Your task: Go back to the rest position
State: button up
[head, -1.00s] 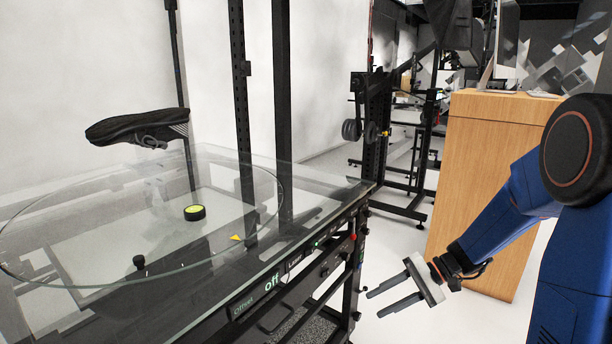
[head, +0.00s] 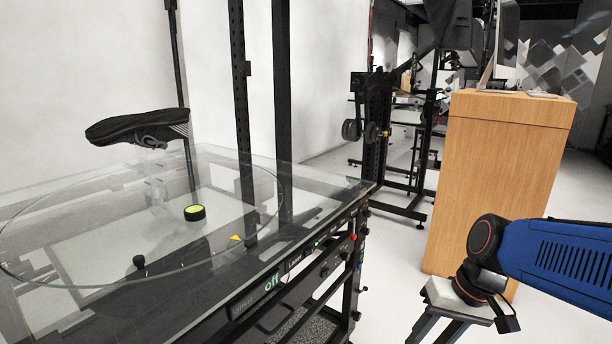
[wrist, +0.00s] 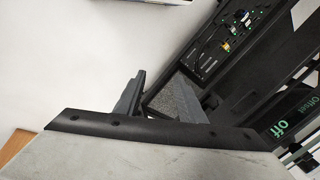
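My gripper (head: 428,332) is low at the bottom right of the head view, pointing down and left. It hangs over the floor, to the right of the turntable frame and in front of the wooden cabinet. Its two fingers stand apart with nothing between them; their tips run to the picture's bottom edge. In the wrist view the fingers (wrist: 158,98) also show apart, with the floor and black equipment behind. The glass turntable (head: 70,282) is at the left, clear of my gripper. A black shoe (head: 135,127) is raised above it.
A black disc with a yellow top (head: 195,212) and a small black knob (head: 139,264) show at the turntable. Its front panel (head: 268,285) reads "off". The wooden cabinet (head: 505,170) stands behind my arm. White floor (head: 385,270) lies open between turntable and cabinet.

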jog(key=s+d+r+t+h, duration=0.3)
jog(key=s+d, duration=0.2)
jog(key=shift+s+n+t, duration=0.3)
jog(key=shift+s+n, duration=0.1)
